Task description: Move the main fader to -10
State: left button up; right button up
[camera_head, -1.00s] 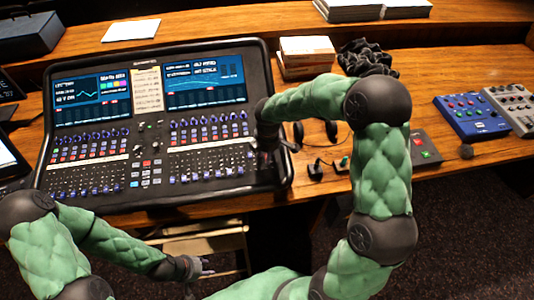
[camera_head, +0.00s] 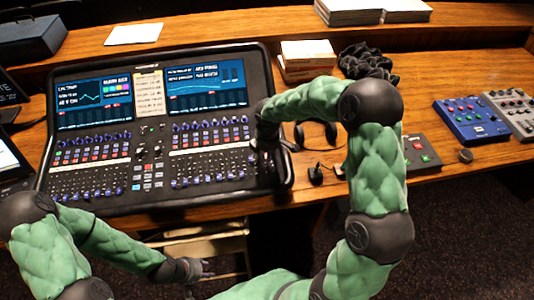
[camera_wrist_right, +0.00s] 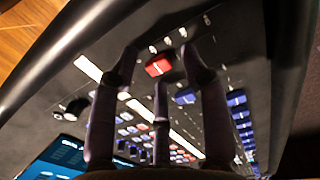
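The mixing console (camera_head: 150,200) stands on the wooden desk, with rows of fader caps and two screens. In the right wrist view, a red fader cap (camera_wrist_right: 158,65), which looks like the main fader, shows near the console's edge. My right gripper (camera_wrist_right: 160,62) is open; its fingers reach down on both sides of the red cap with gaps visible. Contact cannot be told. In the head view my right gripper (camera_head: 270,160) is over the console's right end and hides the red cap. My left gripper (camera_head: 198,270) hangs in front of the desk, too small to read.
Blue fader caps (camera_wrist_right: 237,112) run in a row close to my right fingers. A headset (camera_head: 318,133), books (camera_head: 307,60), a dark crumpled cloth (camera_head: 368,65) and a blue mixer (camera_head: 471,119) lie to the right. The console's raised rim (camera_head: 281,165) is beside my right gripper.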

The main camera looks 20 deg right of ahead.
notch_tip(320, 180, up, 12)
jog(key=s, duration=0.1)
jog(key=shift+a, duration=0.2)
dwell(0.4)
jog(key=shift+s+f, duration=0.1)
dwell(0.4)
